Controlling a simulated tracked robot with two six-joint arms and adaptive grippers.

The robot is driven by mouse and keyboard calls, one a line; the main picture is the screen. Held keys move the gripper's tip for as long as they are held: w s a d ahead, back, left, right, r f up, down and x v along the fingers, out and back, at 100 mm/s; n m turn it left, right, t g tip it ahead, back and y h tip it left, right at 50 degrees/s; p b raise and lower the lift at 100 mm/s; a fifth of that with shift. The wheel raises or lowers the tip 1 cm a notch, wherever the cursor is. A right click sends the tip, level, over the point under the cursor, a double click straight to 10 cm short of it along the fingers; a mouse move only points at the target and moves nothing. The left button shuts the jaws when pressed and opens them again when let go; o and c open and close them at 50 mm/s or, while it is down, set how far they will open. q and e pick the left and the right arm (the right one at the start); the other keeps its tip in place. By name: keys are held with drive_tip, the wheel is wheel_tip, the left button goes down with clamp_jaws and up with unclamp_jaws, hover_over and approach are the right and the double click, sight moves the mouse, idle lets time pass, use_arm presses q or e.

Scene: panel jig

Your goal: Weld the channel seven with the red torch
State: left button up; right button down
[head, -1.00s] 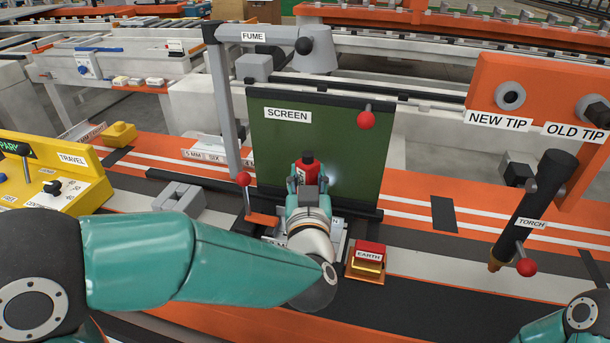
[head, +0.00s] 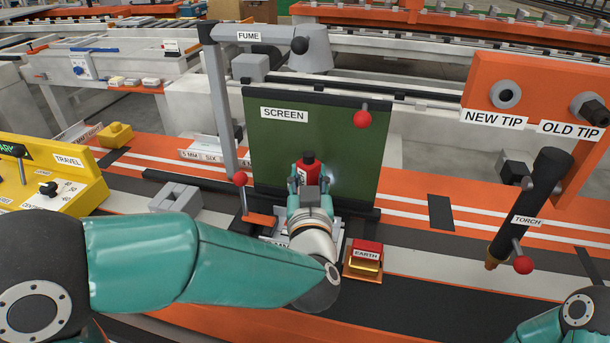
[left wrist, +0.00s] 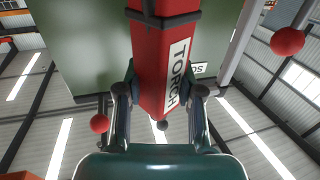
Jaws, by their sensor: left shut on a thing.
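The red torch (head: 307,165) stands upright in front of the green screen (head: 290,150). My left gripper (head: 308,187) is shut around it. In the left wrist view the torch (left wrist: 163,62), with its TORCH label, sits between the two fingers of my left gripper (left wrist: 160,95). A small pale glow shows on the screen just right of the torch. A light piece with a partly covered label (head: 272,241) lies below; my left arm hides most of it, and I cannot read whether it is channel seven. The torch's lower end is hidden. My right gripper is out of view.
A red EARTH block (head: 367,251) sits right of my left wrist. A red-knobbed lever (head: 241,180) stands to its left. The yellow TRAVEL box (head: 50,175) is at left.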

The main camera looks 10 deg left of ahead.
use_arm(q)
drive_tip(key=shift+s+d, duration=0.1)
drive_tip(key=shift+d, duration=2.55)
idle(5.3)
